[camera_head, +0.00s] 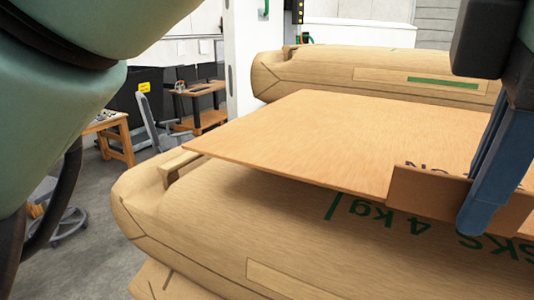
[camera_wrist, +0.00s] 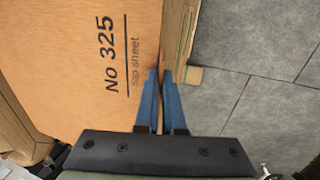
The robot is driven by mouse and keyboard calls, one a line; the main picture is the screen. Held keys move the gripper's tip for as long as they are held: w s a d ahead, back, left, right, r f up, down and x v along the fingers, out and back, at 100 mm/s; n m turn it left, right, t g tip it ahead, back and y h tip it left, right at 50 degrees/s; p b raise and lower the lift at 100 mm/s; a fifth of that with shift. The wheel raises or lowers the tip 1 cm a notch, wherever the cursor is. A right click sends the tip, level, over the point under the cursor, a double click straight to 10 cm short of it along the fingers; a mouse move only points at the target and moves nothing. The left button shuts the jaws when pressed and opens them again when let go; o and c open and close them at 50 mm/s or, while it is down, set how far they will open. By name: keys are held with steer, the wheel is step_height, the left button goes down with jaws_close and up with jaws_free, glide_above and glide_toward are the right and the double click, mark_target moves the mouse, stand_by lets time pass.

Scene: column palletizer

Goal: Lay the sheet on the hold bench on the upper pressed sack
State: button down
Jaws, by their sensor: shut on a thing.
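The sheet (camera_head: 330,140) is a flat tan board printed "No 325 Slip sheet" in the wrist view (camera_wrist: 60,60). It has a folded lip (camera_head: 430,192) along its near edge. My gripper (camera_head: 480,215) is shut on the sheet at that edge; its blue fingers also show closed together in the wrist view (camera_wrist: 160,92). The sheet lies over a big paper sack (camera_head: 230,235) with green print. Its left part appears apart from the sack, with shadow beneath; whether its far part touches is hidden.
Another sack (camera_head: 310,75) lies behind the sheet, near a white post (camera_head: 246,45). A further sack (camera_head: 165,283) shows below the front one. Wooden tables (camera_head: 195,95) and an office chair (camera_head: 150,125) stand back left. Grey floor is open at left.

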steer(key=shift+f+p, duration=0.95)
steer(key=shift+f, duration=2.85)
steer(key=c, duration=1)
jaws_free()
steer(key=shift+r+p, duration=0.45)
steer(key=shift+r, duration=0.1)
steer(key=p+v, duration=0.3)
steer(key=v, duration=0.8)
steer(key=shift+p, duration=0.4)
